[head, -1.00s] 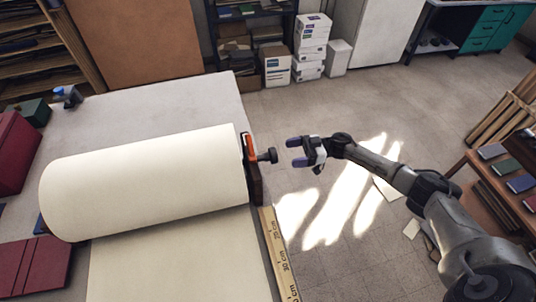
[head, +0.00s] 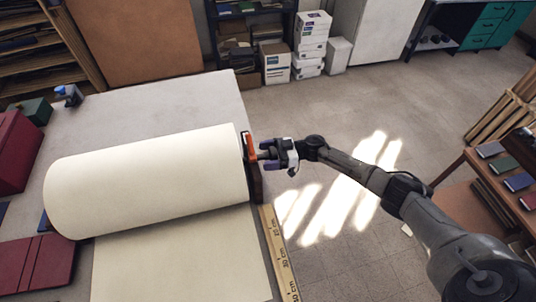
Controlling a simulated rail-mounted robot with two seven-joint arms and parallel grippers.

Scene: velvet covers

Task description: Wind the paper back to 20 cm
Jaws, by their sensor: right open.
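A large cream paper roll (head: 150,180) lies across the table, and its loose sheet (head: 180,262) runs toward the bottom of the view. A wooden ruler (head: 279,255) with cm marks lies along the table's right edge, beside the sheet. At the roll's right end is a bracket with an orange crank (head: 249,146). My right gripper (head: 266,155) is open at the crank's dark knob, its fingers reaching left around or beside it. The knob is mostly hidden by the fingers, so contact cannot be told. My left gripper is not in view.
Dark red covers (head: 38,263) and a red box (head: 16,150) lie at the table's left. A small blue-topped item (head: 69,95) stands at the back left. Floor right of the table is clear; a side table (head: 500,175) with books stands at far right.

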